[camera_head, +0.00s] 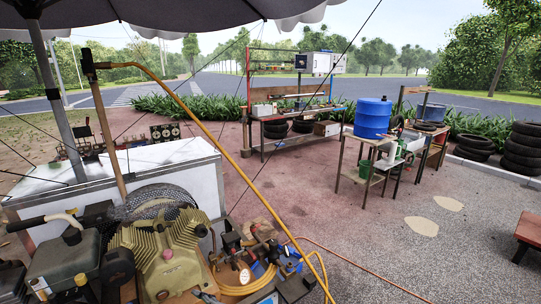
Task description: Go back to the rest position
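Neither of my grippers can be made out in the head view, and no arm of mine is clearly seen. The compressor (168,254), an olive and brass-coloured machine with a finned head, fills the lower left, close in front of me. A yellow hose (195,118) runs from the top of an upright wooden pole (106,135) down to the lower right. A pressure gauge (245,276) and fittings sit beside the compressor.
A white chest (180,165) stands behind the compressor, under a grey umbrella (160,10). A blue barrel (372,117) stands on a table to the right. Stacked tyres (523,150) and a red-brown bench (530,229) are at the right edge. The middle paving is mostly clear.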

